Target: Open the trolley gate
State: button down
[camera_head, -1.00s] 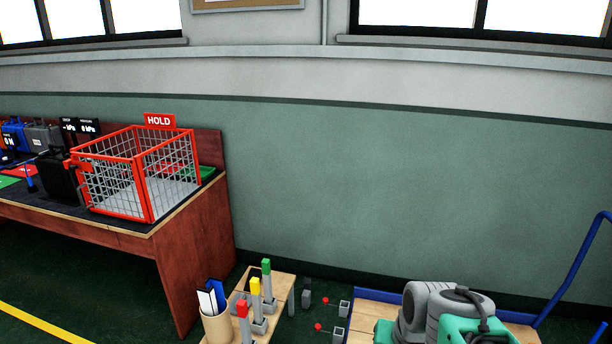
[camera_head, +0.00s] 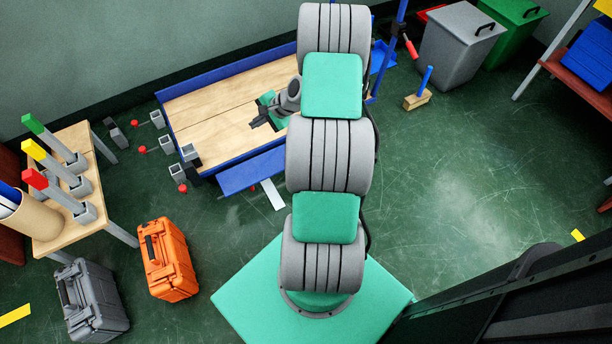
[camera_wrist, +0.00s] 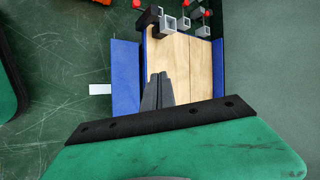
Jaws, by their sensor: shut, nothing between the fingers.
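The trolley has a wooden deck (camera_head: 215,105) with blue edges. A blue panel, seemingly its gate (camera_head: 250,170), lies along the near long side with its broad face visible from above, folded outward from the deck. The gate also shows in the wrist view (camera_wrist: 126,75), left of the wooden deck (camera_wrist: 195,75). My gripper (camera_head: 254,124) is over the deck, inward of the gate and apart from it. In the wrist view its fingers (camera_wrist: 158,78) are together and empty. My arm hides the trolley's right part.
A black block (camera_head: 189,155) is at the trolley's near left corner, beside grey sockets (camera_head: 166,144) with red balls. A small table (camera_head: 75,220), an orange case (camera_head: 167,258) and a grey case (camera_head: 92,300) stand left. Grey bin (camera_head: 455,50) stands back right; open floor lies right.

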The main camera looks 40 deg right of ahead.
jog(key=s+d+f+m+t+h+b, duration=0.25)
jog(key=s+d+f+m+b, duration=0.35)
jog(key=f, duration=0.7)
jog(key=s+d+f+m+t+h+b, duration=0.2)
jog(key=s+d+f+m+h+b, duration=0.15)
jog(key=f+m, duration=0.7)
jog(key=s+d+f+m+t+h+b, duration=0.2)
jog(key=s+d+f+m+b, duration=0.3)
jog(key=f, duration=1)
jog(key=a+b+x, duration=0.1)
jog(key=b+x, duration=0.2)
jog(key=x, duration=0.6)
jog(key=shift+m, duration=0.25)
jog(key=r, duration=0.4)
jog(key=shift+s+r+p, duration=0.2)
jog(key=shift+r+p, duration=0.05)
jog(key=shift+p, duration=0.15)
